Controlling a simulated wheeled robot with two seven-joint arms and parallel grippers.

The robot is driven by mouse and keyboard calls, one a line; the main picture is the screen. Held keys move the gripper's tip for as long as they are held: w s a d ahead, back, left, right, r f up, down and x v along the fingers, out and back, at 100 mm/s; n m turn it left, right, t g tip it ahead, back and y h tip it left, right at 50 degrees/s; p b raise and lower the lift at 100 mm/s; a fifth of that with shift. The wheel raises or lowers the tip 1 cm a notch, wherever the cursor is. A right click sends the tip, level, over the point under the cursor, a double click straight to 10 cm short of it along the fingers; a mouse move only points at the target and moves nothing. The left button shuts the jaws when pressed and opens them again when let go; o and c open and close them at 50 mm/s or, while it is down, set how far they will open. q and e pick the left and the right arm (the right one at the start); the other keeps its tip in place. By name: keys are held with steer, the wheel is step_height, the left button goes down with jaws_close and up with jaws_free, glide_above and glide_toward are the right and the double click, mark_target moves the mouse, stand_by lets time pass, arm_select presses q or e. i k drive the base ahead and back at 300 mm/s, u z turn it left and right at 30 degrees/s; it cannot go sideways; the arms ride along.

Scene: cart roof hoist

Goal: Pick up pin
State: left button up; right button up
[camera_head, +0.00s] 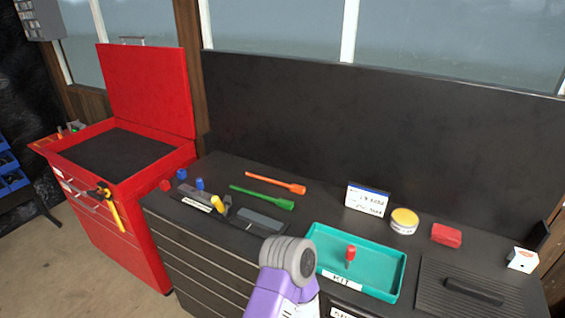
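A small upright piece with a red head (350,252) stands inside the teal tray (402,279) labelled KIT. It looks like the pin, but it is too small to be certain. The tray lies on the dark workbench top, right of the middle. A purple and grey link of one of my arms rises from the bottom edge, just left of the tray. I cannot see fingers of either gripper in this view.
An orange screwdriver-like tool (275,183) and a green one (262,198) lie behind the tray's left. A yellow-lidded tub (404,221), a white sign (367,199) and a red block (446,235) stand behind it. A red cabinet (108,215) with raised lid is at left.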

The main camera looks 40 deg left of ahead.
mark_target(200, 181)
steer(key=u, duration=2.65)
steer(key=k, duration=0.65)
steer(key=u, duration=0.95)
steer(key=i, duration=1.3)
steer(key=z, duration=0.4)
steer(key=i, duration=1.3)
steer(key=z, duration=1.2)
